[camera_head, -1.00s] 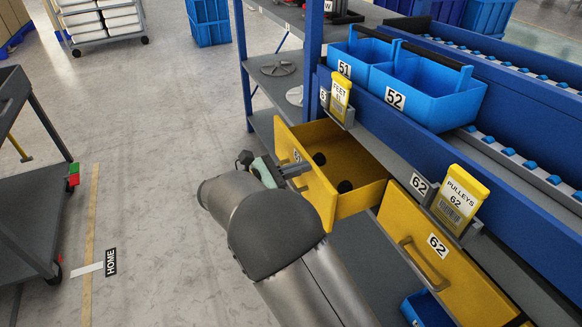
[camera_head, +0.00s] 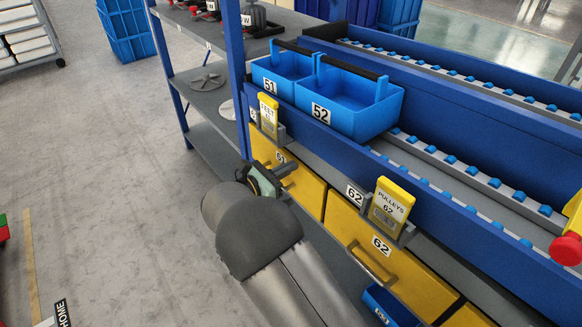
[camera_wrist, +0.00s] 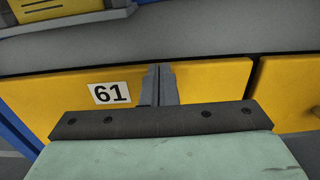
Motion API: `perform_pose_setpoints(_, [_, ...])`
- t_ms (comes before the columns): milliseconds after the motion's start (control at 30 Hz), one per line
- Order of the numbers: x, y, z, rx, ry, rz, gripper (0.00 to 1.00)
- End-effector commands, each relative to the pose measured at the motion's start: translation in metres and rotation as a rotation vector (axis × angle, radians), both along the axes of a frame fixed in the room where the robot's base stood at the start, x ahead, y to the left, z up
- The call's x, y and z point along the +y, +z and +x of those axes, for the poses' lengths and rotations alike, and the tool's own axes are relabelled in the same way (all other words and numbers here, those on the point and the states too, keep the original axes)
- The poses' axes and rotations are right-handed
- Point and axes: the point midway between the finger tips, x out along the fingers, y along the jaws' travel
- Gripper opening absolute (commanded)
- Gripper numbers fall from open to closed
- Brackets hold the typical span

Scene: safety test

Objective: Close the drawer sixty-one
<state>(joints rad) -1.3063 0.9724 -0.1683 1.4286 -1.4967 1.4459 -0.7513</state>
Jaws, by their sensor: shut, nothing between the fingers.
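Yellow drawer 61 (camera_head: 309,192) sits in the cabinet row under the blue ledge, left of drawer 62. Its front looks about level with drawer 62's front, and its inside does not show. In the wrist view, drawer 61's front (camera_wrist: 212,86) fills the middle, with its "61" label left of my fingers. My gripper (camera_head: 287,172) is at this front; its fingers (camera_wrist: 158,72) are together and empty, pointing at the yellow face. They look very close to it, but I cannot tell whether they touch. The gripper and arm hide part of the front.
Yellow drawer 62 (camera_head: 408,278) is beside it, with a grey handle. Blue bins 51 (camera_head: 272,85) and 52 (camera_head: 345,112) stand on the ledge above. Yellow tags stick out above the drawers. A red and yellow button (camera_head: 569,247) is at right. Open floor lies left.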

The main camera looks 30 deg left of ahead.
Motion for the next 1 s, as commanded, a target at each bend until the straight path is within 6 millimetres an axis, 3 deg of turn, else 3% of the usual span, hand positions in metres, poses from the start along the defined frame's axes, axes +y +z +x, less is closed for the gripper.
perform_pose_setpoints(300, [-0.003, 0.003, 0.009, -0.008, -0.002, 0.001, 0.0])
perform_pose_setpoints(467, [-0.001, 0.004, 0.003, -0.008, -0.004, 0.002, 0.0])
perform_pose_setpoints(667, [0.006, 0.005, -0.029, -0.004, -0.012, 0.001, 0.0])
perform_pose_setpoints(1000, [0.032, 0.002, -0.101, -0.003, -0.012, 0.001, 0.0])
